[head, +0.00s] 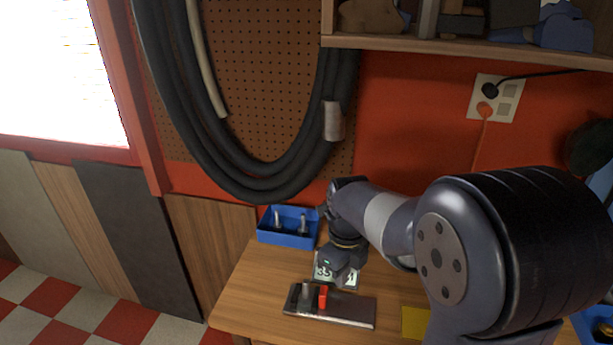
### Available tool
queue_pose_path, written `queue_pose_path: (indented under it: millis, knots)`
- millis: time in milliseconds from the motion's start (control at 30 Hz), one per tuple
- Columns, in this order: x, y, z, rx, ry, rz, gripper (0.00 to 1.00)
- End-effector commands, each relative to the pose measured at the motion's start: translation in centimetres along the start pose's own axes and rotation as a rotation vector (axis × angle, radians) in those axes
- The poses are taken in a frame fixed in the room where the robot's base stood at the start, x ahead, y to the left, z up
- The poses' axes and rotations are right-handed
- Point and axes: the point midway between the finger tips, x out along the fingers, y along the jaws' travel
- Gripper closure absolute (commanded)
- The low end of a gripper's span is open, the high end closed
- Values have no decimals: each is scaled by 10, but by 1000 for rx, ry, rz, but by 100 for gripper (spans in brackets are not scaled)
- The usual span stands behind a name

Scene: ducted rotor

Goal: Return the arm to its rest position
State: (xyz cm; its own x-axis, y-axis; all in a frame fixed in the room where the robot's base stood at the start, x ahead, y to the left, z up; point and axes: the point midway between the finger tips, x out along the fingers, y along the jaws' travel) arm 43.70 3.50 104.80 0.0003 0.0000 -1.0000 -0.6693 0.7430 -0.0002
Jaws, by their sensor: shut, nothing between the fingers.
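My gripper (340,268) hangs at the end of my arm, above the wooden bench (245,290). Its fingers look closed and hold nothing. It is in front of a small pale panel with dark markings (349,277), which it partly hides. My arm reaches in from the right side of the head view, with its large dark joint close to the camera.
A dark flat plate with a red piece (347,309) lies below my gripper. A blue bin (288,239) with metal parts stands behind left. A yellow item (415,322) lies right. A shelf (470,50), a black coiled hose (250,180) and a socket (497,97) are on the wall.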

Motion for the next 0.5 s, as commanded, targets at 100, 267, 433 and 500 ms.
queue_pose_path:
  millis: [100,267,433,500]
  knots:
    - [13,0,0,0,1,1,100]
    - [31,0,0,0,1,1,100]
    - [52,0,0,0,1,1,100]
    - [61,0,0,0,1,0,100]
